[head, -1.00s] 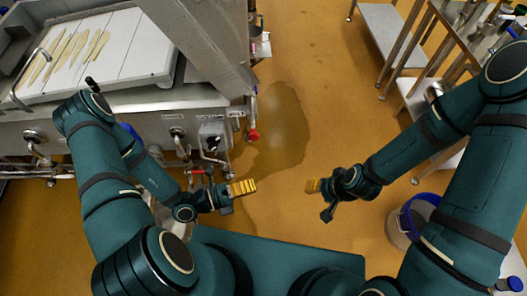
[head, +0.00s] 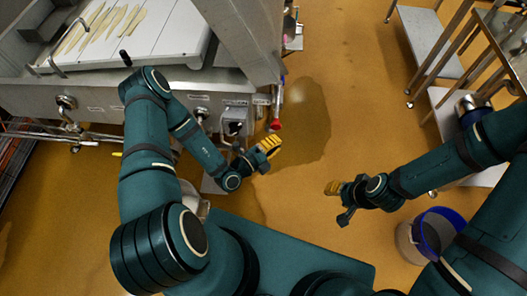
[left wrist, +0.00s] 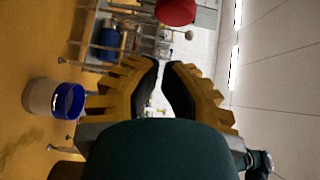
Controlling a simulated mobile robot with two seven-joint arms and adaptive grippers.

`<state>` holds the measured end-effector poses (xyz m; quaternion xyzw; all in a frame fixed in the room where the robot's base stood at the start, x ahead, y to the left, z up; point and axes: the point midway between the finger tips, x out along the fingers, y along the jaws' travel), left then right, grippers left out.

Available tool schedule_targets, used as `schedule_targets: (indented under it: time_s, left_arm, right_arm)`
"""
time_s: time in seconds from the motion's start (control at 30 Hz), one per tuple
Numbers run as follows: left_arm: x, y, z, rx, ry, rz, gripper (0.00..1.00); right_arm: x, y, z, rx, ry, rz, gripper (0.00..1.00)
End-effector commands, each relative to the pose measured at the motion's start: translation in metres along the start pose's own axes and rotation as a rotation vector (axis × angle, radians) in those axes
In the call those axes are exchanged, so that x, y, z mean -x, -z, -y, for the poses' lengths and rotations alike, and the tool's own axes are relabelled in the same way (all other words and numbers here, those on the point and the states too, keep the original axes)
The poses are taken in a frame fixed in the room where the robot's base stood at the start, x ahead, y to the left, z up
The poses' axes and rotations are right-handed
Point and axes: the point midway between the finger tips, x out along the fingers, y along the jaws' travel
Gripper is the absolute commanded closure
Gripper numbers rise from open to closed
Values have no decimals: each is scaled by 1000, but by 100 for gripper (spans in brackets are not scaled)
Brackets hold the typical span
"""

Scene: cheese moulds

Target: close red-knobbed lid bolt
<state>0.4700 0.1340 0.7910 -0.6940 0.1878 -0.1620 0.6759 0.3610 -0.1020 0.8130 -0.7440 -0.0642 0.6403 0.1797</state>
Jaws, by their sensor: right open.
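The red knob (head: 275,125) sits at the lower end of a short pale rod at the right corner of the steel machine (head: 165,77). It also shows in the left wrist view as a red shape (left wrist: 175,11) at the top edge, beyond the fingertips. My left gripper (head: 270,146), with yellow fingers, is just below the knob in the head view and appears apart from it. In the left wrist view its fingers (left wrist: 163,66) have a narrow gap with nothing between them. My right gripper (head: 333,188) is open and empty over the floor. The bolt itself is not clearly visible.
A bin with a blue rim (head: 462,222) stands on the floor at right. Steel tables (head: 430,40) stand at the upper right. A grey box (head: 235,117) with valves is on the machine's front, close to my left arm.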

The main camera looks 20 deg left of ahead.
Motion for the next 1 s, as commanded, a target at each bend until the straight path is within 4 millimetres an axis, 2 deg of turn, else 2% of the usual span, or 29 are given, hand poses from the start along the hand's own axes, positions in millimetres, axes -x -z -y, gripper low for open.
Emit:
schedule_targets:
  time_s: [0.03,0.2,0.73,1.0]
  left_arm:
    - [-5,-9,0,-9,0,1,100]
    - [-18,-22,0,-7,-1,2,100]
    - [-25,-30,0,-5,-1,2,100]
    - [-60,-65,1,-8,1,4,100]
  right_arm:
    - [-1,0,0,0,0,1,53]
    - [-2,-1,-1,1,0,2,53]
    - [-3,-1,-1,1,0,3,53]
    - [-12,-6,-4,3,1,11,53]
